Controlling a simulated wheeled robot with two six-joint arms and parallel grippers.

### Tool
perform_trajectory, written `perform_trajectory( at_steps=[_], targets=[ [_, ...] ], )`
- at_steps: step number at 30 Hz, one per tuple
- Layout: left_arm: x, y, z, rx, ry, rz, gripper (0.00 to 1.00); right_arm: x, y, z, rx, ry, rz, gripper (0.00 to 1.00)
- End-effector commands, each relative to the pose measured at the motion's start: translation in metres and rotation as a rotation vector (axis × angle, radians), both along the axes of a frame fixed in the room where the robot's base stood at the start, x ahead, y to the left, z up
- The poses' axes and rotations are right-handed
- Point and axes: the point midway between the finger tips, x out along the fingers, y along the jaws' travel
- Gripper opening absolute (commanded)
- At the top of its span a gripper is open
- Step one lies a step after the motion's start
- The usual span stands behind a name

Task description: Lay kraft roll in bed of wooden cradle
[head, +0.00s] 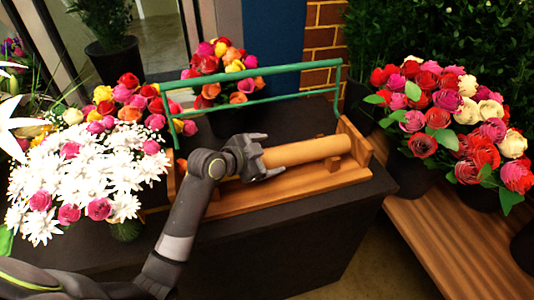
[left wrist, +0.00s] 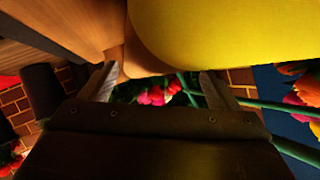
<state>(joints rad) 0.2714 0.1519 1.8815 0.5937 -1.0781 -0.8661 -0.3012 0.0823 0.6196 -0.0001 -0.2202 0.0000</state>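The tan kraft roll (head: 308,151) lies lengthwise along the wooden cradle (head: 300,187), its right end close to the cradle's right end board. Its left part is hidden behind my left gripper. My left gripper (head: 272,160) is at the roll's left part, over the cradle. In the left wrist view, the gripper's two fingers (left wrist: 158,88) stand apart, with flowers showing through the gap. A tan surface and a large yellow surface fill the top of that view, very close; I cannot tell whether the fingers touch the roll. My right gripper is not in view.
The cradle stands on a dark counter (head: 330,225). A green rail frame (head: 255,73) rises behind it. White and pink flowers (head: 85,175) crowd the left, with more bouquets behind (head: 222,70). A wooden bench (head: 430,230) with red and cream flowers (head: 450,110) is at right.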

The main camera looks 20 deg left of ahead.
Motion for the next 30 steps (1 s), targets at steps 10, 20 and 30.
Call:
perform_trajectory(
  at_steps=[10, 20, 30],
  targets=[
    [-0.011, 0.005, -0.009, -0.009, 0.030, 0.003, 0.83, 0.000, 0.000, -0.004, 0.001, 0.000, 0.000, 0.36],
    [-0.054, 0.032, 0.022, 0.004, 0.009, 0.002, 0.83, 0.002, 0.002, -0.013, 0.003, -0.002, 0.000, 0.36],
    [-0.089, 0.051, 0.047, 0.004, -0.001, 0.002, 0.83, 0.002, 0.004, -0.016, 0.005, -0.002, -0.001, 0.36]
  ],
)
